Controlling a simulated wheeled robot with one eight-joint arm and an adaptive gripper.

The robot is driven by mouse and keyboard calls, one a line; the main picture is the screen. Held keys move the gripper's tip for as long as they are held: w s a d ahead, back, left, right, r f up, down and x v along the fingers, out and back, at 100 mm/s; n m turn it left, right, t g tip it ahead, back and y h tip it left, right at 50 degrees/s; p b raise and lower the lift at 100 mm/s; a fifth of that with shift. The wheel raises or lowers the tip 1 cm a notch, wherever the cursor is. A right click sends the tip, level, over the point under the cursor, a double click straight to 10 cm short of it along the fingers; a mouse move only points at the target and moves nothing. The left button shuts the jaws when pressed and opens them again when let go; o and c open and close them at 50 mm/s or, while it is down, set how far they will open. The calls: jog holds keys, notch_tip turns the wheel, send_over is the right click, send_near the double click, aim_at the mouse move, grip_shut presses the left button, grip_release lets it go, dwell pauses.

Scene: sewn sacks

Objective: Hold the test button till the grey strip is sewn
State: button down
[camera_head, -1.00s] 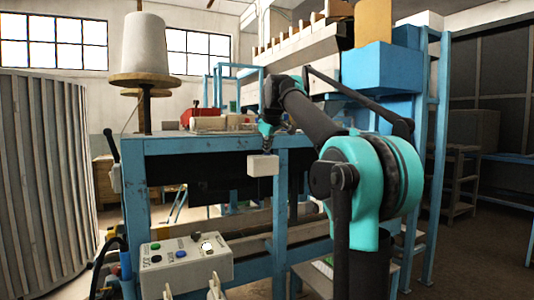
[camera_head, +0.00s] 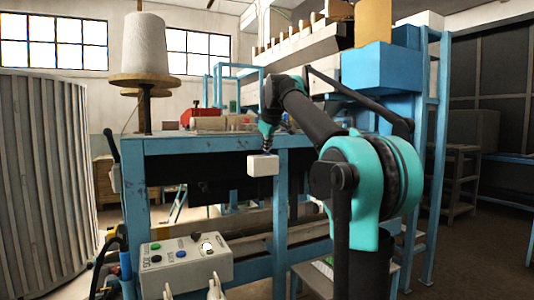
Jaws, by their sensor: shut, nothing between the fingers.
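A pale control box (camera_head: 186,262) stands low at the front left. On it are a green button (camera_head: 155,246), a blue button (camera_head: 181,254), a black knob (camera_head: 196,236) and a bright white round part (camera_head: 207,248). Its lettering is too small to tell which is the test button. A small white box (camera_head: 262,166) is at the front edge of the blue bench (camera_head: 190,146). My gripper (camera_head: 267,149) points down just above this box, its small dark fingers shut; whether they touch it I cannot tell. I cannot make out the grey strip.
A large thread cone (camera_head: 144,45) stands on a spool stand at the bench's left end. A ribbed grey drum (camera_head: 45,180) fills the left side. Blue bins (camera_head: 380,70) and a blue rack (camera_head: 437,150) stand right of the bench. Floor at the far right is open.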

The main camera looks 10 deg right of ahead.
jog(key=shift+r, duration=0.9)
jog(key=shift+r, duration=2.5)
